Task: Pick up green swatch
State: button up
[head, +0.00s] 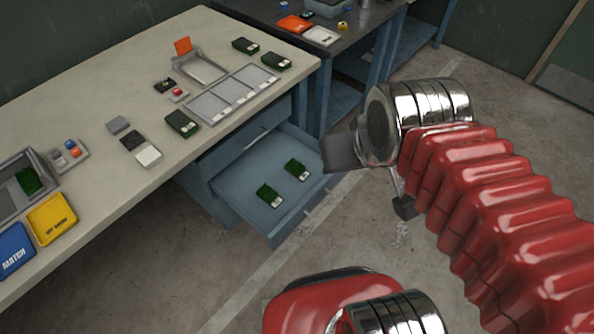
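Several green swatches, dark green turf pieces with small pale labels, are in the head view. Two lie in the open blue drawer (240,180): a nearer swatch (269,194) and a farther swatch (296,169). On the bench are a swatch (182,123) near the front edge and two more at the back, a swatch (246,46) and a swatch (276,61). Another green piece (28,181) sits in a grey tray at the far left. My gripper (371,180) is right of the drawer, fingers apart, touching no swatch. Its far side is partly hidden by the arm.
A dark side table (262,12) stands behind.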

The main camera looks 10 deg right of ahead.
aim_at(295, 168)
jog(key=u, duration=1.6)
jog(key=i, duration=0.8)
jog(key=u, duration=0.45)
